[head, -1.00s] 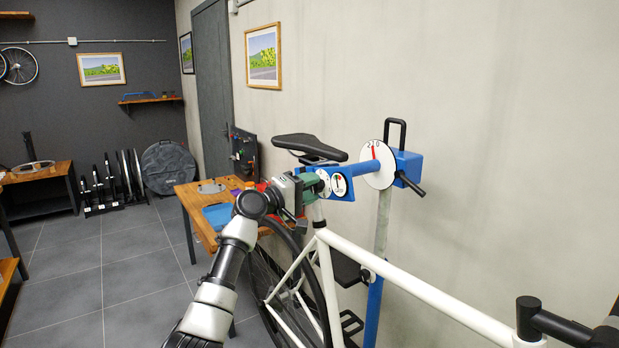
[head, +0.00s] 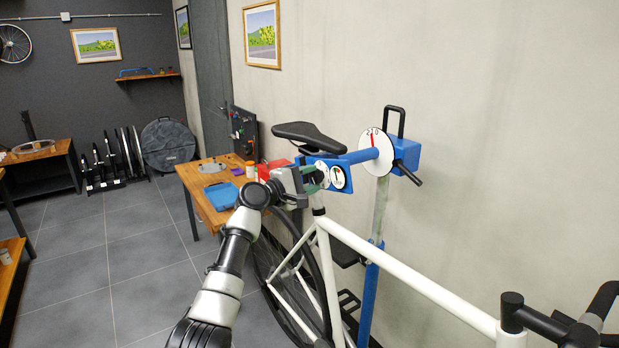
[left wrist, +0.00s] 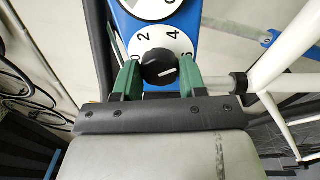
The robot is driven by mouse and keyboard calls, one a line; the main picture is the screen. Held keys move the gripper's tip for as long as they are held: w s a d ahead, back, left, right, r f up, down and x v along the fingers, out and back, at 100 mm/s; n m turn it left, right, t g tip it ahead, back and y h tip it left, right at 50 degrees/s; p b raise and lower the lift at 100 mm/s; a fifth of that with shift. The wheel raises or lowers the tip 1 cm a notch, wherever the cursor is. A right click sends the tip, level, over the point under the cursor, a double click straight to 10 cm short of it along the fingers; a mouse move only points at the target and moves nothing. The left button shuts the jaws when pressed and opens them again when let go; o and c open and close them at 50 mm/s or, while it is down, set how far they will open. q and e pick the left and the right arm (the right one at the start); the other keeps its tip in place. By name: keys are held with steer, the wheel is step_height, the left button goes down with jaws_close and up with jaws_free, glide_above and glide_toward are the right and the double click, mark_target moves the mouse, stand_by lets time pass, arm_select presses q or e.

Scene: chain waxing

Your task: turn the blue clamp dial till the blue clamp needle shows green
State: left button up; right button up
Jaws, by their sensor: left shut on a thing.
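The blue clamp (head: 355,157) grips the bike's seat post under the saddle. In the left wrist view its dial is a black knob (left wrist: 158,66) on a white numbered disc (left wrist: 176,42), its white mark toward the right. My left gripper (left wrist: 159,74) has its green fingers on both sides of the knob, shut on it. In the head view my left gripper (head: 312,180) covers most of the dial. The clamp's small round gauge (head: 338,178) is beside it; its needle is too small to read against the colours. My right gripper is not in view.
A white disc (head: 377,152) with a red needle is on the stand's blue head (head: 406,153). The white bike frame (head: 410,275) runs below and right. A wooden table (head: 193,181) with a blue tray (head: 237,196) stands behind my left arm.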

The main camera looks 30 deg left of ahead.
arm_select(q)
steer(key=shift+a+r, duration=0.1)
steer(key=shift+r, duration=0.05)
steer(key=o, duration=0.9)
steer(key=b+v, duration=0.3)
steer(key=v, duration=0.7)
steer(key=shift+s+a+b, duration=0.1)
steer(key=shift+s+b, duration=0.25)
steer(key=shift+s, duration=0.05)
steer(key=shift+f, duration=0.2)
